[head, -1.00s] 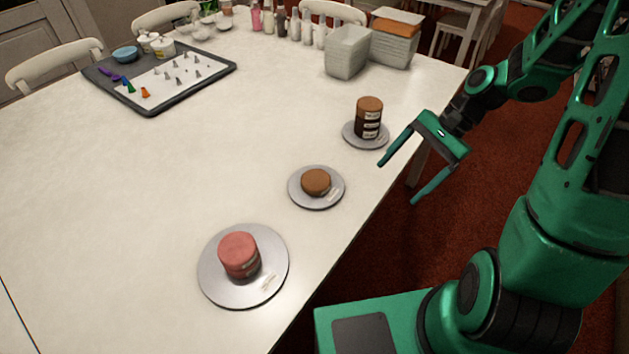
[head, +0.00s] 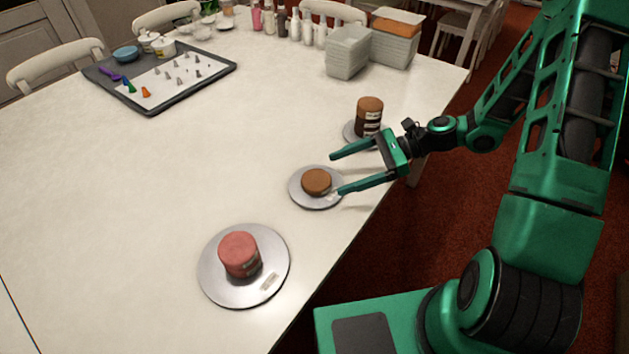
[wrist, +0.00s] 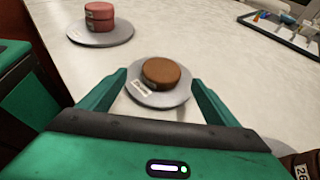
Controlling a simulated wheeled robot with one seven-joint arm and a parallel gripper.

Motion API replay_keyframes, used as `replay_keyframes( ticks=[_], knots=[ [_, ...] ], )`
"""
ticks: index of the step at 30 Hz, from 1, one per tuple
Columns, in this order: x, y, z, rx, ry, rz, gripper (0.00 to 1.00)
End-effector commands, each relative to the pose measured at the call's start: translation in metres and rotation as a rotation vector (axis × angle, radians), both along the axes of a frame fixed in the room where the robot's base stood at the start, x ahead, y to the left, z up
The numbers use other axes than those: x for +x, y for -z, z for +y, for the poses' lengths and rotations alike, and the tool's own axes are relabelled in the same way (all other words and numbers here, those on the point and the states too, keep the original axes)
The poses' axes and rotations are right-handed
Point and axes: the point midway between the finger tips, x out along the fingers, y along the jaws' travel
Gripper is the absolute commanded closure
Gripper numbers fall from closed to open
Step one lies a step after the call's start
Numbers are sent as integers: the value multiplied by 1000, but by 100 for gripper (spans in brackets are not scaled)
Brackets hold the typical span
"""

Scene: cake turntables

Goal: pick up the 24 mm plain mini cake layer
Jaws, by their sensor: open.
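A single brown cake layer (head: 316,181) lies flat on the middle grey turntable (head: 299,199). In the wrist view this layer (wrist: 161,73) sits on its turntable (wrist: 172,98), ahead of and between my two fingers. My gripper (head: 337,174) is open and empty, reaching in from the right with its fingertips near the right side of that turntable. A stack with a brown top layer over dark layers (head: 369,118) stands on the far turntable (head: 350,137), behind my gripper. I cannot read a 24 mm label on any layer.
A pink stack (head: 239,254) stands on the near turntable (head: 222,287). A tray of piping tips (head: 152,107) lies at the back left. Grey bins (head: 348,52) and bottles (head: 307,28) stand at the back. The table's left middle is clear.

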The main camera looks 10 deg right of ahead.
Motion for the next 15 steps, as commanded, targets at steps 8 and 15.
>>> replay_keyframes(
  ticks=[8,15],
  knots=[
    [1,8,18,0,-2,0,16],
    [5,22,48,-1,-2,0,16]
  ],
)
